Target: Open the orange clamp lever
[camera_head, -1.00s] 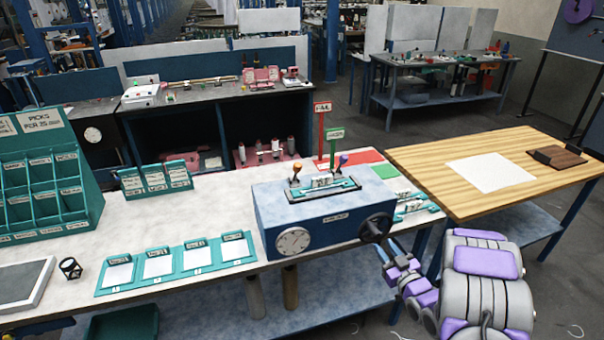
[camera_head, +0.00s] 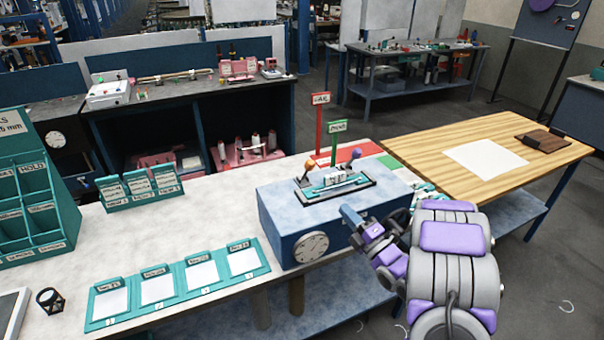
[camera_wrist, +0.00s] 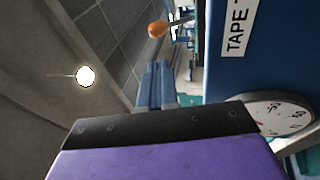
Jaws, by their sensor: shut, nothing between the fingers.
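The orange clamp lever (camera_head: 309,163) stands at the back left of the fixture on top of the blue machine box (camera_head: 290,215). Its orange knob also shows in the wrist view (camera_wrist: 158,29), ahead of the fingers and apart from them. A purple-knobbed lever (camera_head: 355,154) stands at the other end of the fixture. My gripper (camera_head: 346,212) is shut and empty, in front of the box's front face and below its top, to the right of the dial. In the wrist view my gripper (camera_wrist: 157,72) points up the picture, with the knob just beyond its tips.
The dial (camera_head: 311,247) is on the box's front. A dark handwheel (camera_head: 397,222) sits at its right, partly behind my arm. Red (camera_head: 319,125) and green (camera_head: 337,140) signs stand behind the box. Teal card trays (camera_head: 178,285) lie to the left.

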